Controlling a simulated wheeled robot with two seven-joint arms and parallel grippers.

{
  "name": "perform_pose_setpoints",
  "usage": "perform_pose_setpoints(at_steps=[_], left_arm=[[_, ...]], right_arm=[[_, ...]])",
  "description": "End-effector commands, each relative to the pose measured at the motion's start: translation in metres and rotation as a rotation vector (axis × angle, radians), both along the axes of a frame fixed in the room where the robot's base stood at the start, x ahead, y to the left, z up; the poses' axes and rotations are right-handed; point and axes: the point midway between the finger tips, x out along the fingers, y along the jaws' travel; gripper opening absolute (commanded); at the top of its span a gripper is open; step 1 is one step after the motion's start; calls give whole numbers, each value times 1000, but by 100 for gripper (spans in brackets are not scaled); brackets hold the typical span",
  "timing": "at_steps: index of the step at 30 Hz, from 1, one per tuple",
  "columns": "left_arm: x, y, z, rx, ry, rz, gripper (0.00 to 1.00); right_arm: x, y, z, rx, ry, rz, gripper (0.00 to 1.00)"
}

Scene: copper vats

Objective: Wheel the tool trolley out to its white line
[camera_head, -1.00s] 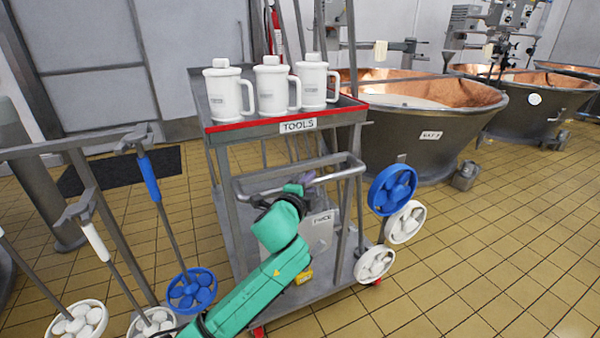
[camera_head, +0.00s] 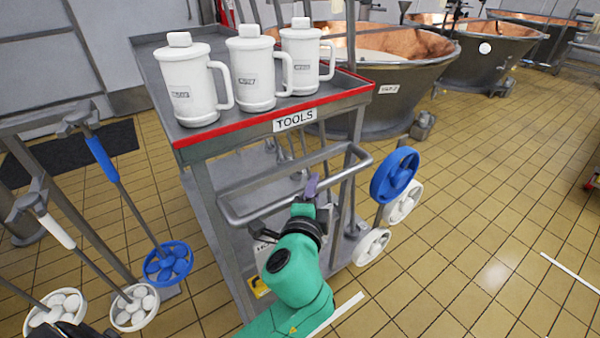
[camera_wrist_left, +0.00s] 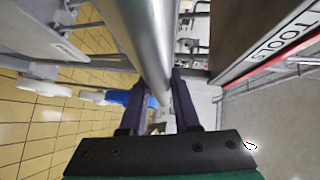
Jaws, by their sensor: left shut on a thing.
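The grey tool trolley (camera_head: 205,150) stands in front of me, with a red front edge and a TOOLS label (camera_head: 295,119). My left gripper (camera_head: 309,197) is shut on its tubular push handle (camera_head: 250,213). In the left wrist view the handle bar (camera_wrist_left: 150,40) runs between the two dark fingers (camera_wrist_left: 162,100). A white floor line (camera_head: 340,312) shows beside my left arm, which hides part of it. Another white line (camera_head: 572,277) lies farther right. I cannot tell which belongs to the trolley. My right gripper is not in view.
Three white jugs (camera_head: 255,75) stand on the trolley top. Blue and white wheel-headed tools (camera_head: 394,176) hang at its right side. More such tools (camera_head: 167,263) hang on a rack at left. Copper vats (camera_head: 385,75) stand behind.

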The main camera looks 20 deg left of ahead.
Motion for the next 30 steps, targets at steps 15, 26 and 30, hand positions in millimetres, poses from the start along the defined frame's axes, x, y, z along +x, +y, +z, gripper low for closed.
perform_pose_setpoints(at_steps=[15, 26, 30], left_arm=[[-38, -55, -2, 0, 4, 0, 0], [-42, -61, -1, 0, 2, 2, 0], [-42, -60, -1, 0, 2, 2, 0]], right_arm=[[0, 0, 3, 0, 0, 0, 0], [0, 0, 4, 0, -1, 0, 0], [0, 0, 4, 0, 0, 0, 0]])
